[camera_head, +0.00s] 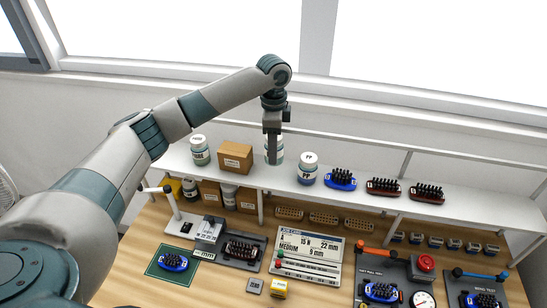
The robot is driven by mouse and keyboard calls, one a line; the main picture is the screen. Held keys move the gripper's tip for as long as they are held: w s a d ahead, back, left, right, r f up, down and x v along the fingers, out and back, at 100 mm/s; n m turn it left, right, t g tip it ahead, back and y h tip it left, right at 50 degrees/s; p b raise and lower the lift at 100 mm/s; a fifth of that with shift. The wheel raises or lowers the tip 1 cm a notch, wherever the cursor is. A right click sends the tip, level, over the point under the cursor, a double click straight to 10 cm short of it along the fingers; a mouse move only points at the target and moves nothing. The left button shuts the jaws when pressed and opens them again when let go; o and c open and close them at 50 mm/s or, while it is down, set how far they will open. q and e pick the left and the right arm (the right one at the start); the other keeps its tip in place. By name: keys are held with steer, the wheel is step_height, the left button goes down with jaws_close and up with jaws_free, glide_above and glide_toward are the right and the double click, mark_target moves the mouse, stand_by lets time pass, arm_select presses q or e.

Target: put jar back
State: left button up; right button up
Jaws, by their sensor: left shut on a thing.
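A white jar (280,153) with a bluish band is at the upper shelf, between a cardboard box and another jar. My left gripper (272,146) points straight down and is shut on this jar from above; its fingers cover part of the jar's front. The jar is upright. I cannot tell whether its base touches the shelf (350,198) or hangs slightly above it. Two similar jars stand on the shelf, a left jar (200,150) and a right jar (308,168) marked PP. My right gripper is not in view.
The cardboard box (236,157) stands just left of the held jar. Several brush-like needle blocks, one blue (341,179), stand to the right on the shelf. Below, the wooden bench holds a job card board (308,246), a green mat (160,272) and tool stations.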

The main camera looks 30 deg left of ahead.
arm_select(q)
steer(key=shift+w+f, duration=0.1)
steer(key=shift+f, duration=0.5)
steer(key=shift+f, duration=0.1)
step_height(320, 180, down, 3)
steer(key=shift+r+p, duration=0.2)
steer(key=shift+p, duration=0.6)
steer(key=shift+f, duration=0.5)
steer(key=shift+f, duration=0.1)
steer(key=o, duration=1.2)
steer(key=shift+c, duration=0.2)
